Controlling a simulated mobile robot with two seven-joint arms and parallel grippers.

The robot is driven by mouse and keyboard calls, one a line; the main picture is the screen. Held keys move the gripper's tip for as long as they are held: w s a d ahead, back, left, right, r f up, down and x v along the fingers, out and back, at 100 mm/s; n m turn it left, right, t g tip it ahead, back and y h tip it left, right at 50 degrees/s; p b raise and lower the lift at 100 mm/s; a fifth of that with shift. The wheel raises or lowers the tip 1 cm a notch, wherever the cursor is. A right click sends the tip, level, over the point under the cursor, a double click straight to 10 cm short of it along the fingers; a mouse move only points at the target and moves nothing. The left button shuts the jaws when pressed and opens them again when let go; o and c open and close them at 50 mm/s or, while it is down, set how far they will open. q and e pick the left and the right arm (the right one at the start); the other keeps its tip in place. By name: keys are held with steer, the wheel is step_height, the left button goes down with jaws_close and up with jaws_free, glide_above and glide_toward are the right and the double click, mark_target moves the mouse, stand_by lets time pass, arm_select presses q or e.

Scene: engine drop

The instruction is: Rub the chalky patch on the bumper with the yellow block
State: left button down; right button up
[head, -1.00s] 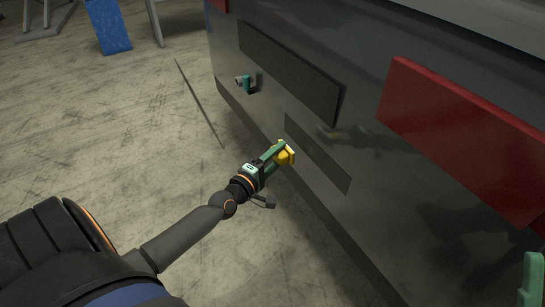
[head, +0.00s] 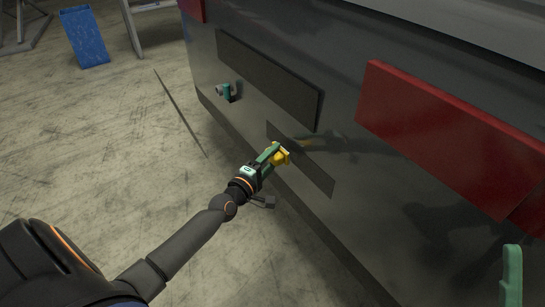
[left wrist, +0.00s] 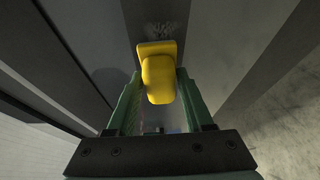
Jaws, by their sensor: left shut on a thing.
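My left gripper (head: 272,156) is shut on the yellow block (head: 281,156), which sticks out past the green fingertips. In the left wrist view the yellow block (left wrist: 158,75) sits between the two green fingers. The block is close to the dark bumper strip (head: 312,171) low on the grey car body; I cannot tell whether it touches. A faint pale chalky patch (left wrist: 162,30) shows on the dark strip just beyond the block in the left wrist view. In the head view the patch cannot be made out. A green finger of my right gripper (head: 512,275) shows at the lower right edge.
The grey car body (head: 410,205) fills the right side, with a red lamp panel (head: 440,125) and a dark plate (head: 268,75). A small teal and grey fitting (head: 227,92) sticks out of it. The floor at left is mostly clear.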

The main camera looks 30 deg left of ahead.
mark_target(287, 162)
arm_select(q)
steer(key=shift+w+d, duration=0.2)
steer(key=shift+w, duration=0.3)
steer(key=shift+w+d, duration=0.2)
steer(key=shift+w, duration=0.3)
steer(key=shift+d, duration=0.1)
steer(key=shift+s+d+r+p, duration=0.15)
steer(key=shift+s+d+p, duration=0.25)
steer(key=shift+d+p, duration=0.3)
steer(key=shift+s+d+p, duration=0.25)
steer(key=shift+d, duration=0.25)
steer(key=shift+s+d+p, duration=0.2)
steer(key=shift+d, duration=0.3)
steer(key=shift+w+d, duration=0.1)
